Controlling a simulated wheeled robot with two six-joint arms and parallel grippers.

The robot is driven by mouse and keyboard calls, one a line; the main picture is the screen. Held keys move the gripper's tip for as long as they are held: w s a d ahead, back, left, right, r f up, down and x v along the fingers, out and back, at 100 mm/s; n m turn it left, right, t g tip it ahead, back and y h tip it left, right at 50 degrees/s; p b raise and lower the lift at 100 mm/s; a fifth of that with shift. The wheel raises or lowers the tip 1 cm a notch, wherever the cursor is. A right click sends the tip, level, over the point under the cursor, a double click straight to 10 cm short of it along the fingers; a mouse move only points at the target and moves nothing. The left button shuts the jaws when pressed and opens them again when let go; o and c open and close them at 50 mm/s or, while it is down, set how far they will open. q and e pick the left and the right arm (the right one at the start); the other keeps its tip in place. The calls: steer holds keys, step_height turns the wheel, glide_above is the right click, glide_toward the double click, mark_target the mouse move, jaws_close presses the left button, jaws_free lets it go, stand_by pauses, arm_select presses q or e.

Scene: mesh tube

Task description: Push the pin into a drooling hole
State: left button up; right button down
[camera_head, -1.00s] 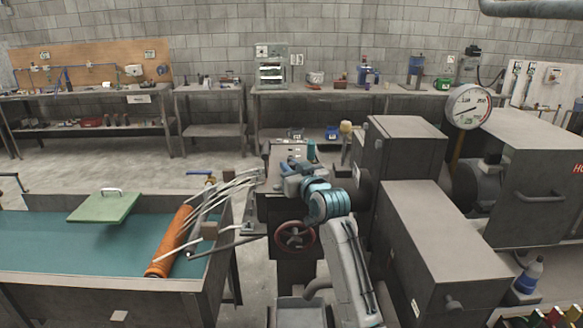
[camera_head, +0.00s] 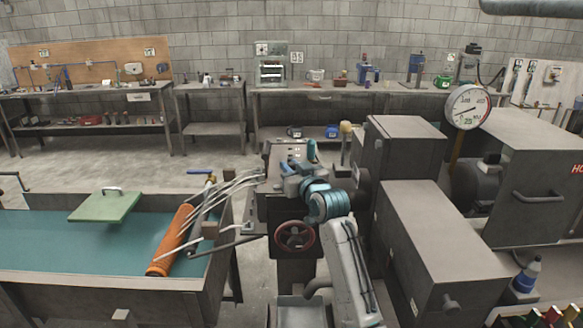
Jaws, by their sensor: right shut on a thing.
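My right gripper (camera_head: 289,168) is at the machine's head, left of the grey housings, seen from behind and above. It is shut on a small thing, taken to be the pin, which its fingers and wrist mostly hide. A teal upright piece (camera_head: 312,151) shows just beyond the gripper. Several pale strands (camera_head: 228,188) run from beside the gripper down left to an orange mesh tube (camera_head: 172,240), which lies tilted at the tank's right end. The drooling hole cannot be made out. My left gripper is out of view.
A water tank (camera_head: 90,284) with a green lidded plate (camera_head: 105,206) fills the left. A red handwheel (camera_head: 295,236) is below the gripper. Grey housings (camera_head: 440,235) and a dial gauge (camera_head: 467,107) crowd the right. Benches (camera_head: 330,89) stand at the back.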

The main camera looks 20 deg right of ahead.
steer(key=shift+f, duration=0.1)
stand_by(0.4)
steer(key=c, duration=1.2)
jaws_free()
steer(key=shift+c, duration=0.2)
steer(key=shift+s, duration=0.1)
steer(key=s+d+b, duration=0.1)
steer(key=s+b, duration=0.2)
steer(key=s, duration=0.7)
steer(key=shift+s+d, duration=0.25)
steer(key=shift+s, duration=0.05)
